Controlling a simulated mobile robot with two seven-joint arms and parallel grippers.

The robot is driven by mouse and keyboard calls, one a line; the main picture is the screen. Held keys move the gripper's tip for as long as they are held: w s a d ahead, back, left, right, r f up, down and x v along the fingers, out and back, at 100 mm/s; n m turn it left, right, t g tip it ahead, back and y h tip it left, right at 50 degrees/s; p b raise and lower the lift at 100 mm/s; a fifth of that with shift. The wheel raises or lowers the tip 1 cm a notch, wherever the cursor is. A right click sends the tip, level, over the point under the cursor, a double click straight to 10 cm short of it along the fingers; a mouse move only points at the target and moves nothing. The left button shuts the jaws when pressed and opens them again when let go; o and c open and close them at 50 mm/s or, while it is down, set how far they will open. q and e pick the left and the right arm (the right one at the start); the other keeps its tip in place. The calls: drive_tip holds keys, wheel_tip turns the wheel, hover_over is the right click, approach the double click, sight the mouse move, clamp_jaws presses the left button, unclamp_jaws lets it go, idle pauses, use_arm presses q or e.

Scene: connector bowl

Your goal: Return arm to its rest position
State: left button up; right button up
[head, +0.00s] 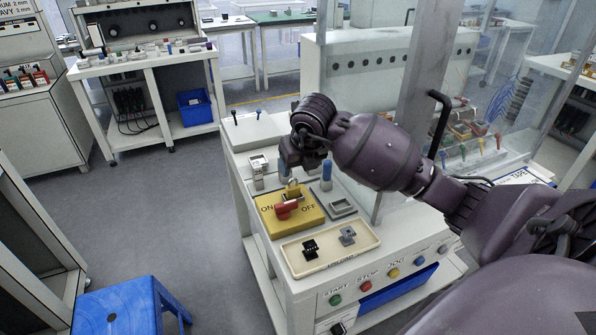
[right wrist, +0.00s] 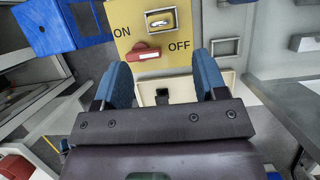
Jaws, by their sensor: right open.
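My right arm comes in from the right in the head view. Its gripper (head: 306,174) hangs over the workbench, its blue fingers pointing down behind the yellow ON/OFF box (head: 268,222). In the right wrist view the gripper (right wrist: 161,82) has its two blue fingers wide apart, with nothing held between them. The yellow box, with its red handle (right wrist: 143,54) and a brass padlock (right wrist: 160,20), shows beyond the fingertips. My left gripper is not in view.
A cream tray (head: 297,268) at the bench front holds a black connector (head: 310,248) and a grey connector (head: 347,236). A clear panel and grey post (head: 421,75) stand close to the arm. A blue stool (head: 118,305) stands at lower left; floor is free beside the bench.

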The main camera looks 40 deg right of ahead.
drive_tip(key=shift+s+r, duration=0.2)
drive_tip(key=shift+r, duration=0.25)
drive_tip(key=shift+a, duration=0.1)
